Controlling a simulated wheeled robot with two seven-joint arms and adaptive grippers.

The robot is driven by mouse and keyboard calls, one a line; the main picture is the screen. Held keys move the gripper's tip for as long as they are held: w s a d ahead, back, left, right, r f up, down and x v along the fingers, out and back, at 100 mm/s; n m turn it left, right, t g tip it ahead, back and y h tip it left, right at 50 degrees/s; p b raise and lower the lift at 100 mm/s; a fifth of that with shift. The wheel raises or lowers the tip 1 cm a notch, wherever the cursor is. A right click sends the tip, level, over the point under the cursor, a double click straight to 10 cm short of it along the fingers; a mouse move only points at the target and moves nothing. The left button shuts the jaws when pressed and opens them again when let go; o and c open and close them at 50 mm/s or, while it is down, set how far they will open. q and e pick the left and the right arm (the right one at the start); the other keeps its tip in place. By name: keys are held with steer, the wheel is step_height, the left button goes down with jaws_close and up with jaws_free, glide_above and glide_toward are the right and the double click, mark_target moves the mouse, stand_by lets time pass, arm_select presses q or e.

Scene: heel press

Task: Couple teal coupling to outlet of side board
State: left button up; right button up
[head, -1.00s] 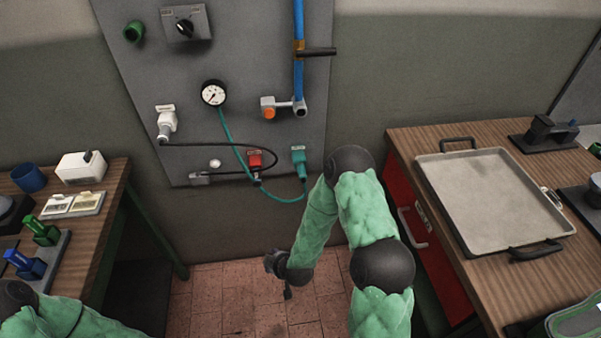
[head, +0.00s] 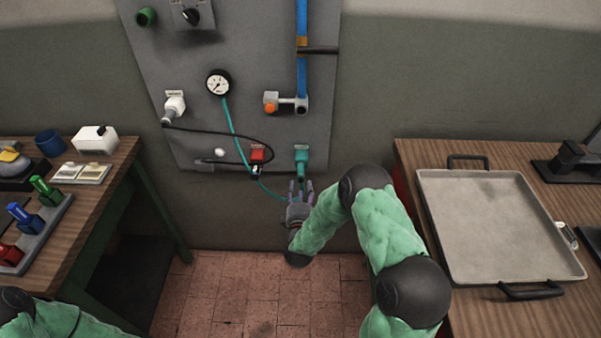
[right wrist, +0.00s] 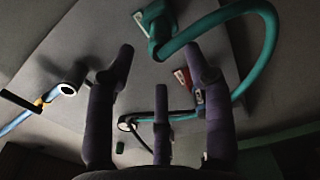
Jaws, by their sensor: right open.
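The teal coupling (head: 302,172) hangs under a teal block (head: 302,154) low on the right of the grey board (head: 250,125). A teal hose (head: 229,118) runs down from the gauge and curves toward it. The right wrist view shows the teal block and coupling (right wrist: 160,38) at the top, with the thick hose looping right. My right gripper (head: 301,186) is open and empty, just below the coupling, its fingers pointing up at the board. In the right wrist view its three fingers (right wrist: 160,78) are spread. I cannot tell which fitting is the outlet. My left gripper is out of view.
A white labelled fitting (head: 174,105) and a gauge (head: 218,83) are higher. A blue pipe (head: 301,70) with an orange-knobbed valve is above. Benches stand left and right; the right bears a tray (head: 500,225).

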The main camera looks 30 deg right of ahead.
mark_target(301, 179)
steer(key=shift+w, duration=0.1)
steer(key=shift+b+x, duration=1.25)
steer(key=shift+x, duration=3.2)
jaws_close()
steer(key=shift+a, duration=0.15)
steer(key=shift+p+v, duration=0.7)
steer(key=shift+v, duration=2.25)
